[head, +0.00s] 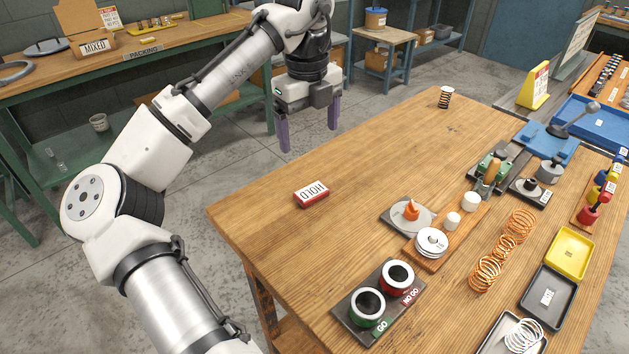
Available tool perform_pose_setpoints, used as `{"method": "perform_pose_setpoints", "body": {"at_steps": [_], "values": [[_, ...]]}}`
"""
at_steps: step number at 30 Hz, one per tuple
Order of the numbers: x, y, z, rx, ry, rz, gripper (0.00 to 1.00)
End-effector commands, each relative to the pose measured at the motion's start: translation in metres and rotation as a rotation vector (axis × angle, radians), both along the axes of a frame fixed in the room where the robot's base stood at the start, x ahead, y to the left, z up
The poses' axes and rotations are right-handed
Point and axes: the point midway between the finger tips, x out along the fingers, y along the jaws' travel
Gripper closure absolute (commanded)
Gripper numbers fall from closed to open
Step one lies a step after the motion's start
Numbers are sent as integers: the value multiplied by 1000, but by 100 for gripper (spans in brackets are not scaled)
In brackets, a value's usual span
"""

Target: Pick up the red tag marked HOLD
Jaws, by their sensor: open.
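The red HOLD tag (311,194) is a small red block with a white label. It lies flat on the wooden table (350,160), near the left edge, with bare wood around it. My gripper (309,140) is open and empty, its two purple fingers pointing down. In the picture it is above the tag and appears to be beyond the table's left edge, over the floor. It is apart from the tag.
Right of the tag stand a grey disc with an orange knob (411,211), a board with white spools (431,243) and GO/NO GO rings (382,290). Copper springs (487,272) and trays lie farther right. A dark spring (445,97) stands at the back.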

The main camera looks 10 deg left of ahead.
Motion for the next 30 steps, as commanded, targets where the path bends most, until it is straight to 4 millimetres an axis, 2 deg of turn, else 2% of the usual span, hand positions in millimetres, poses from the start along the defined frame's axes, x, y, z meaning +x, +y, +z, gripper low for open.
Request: {"method": "perform_pose_setpoints", "body": {"at_steps": [3,12,22,30], "values": [[-6,5,-14,11,45,-12,11],[-6,5,-69,14,43,-11,11],[-5,1,-97,14,40,-12,11],[-4,-3,-134,12,40,-10,11]]}}
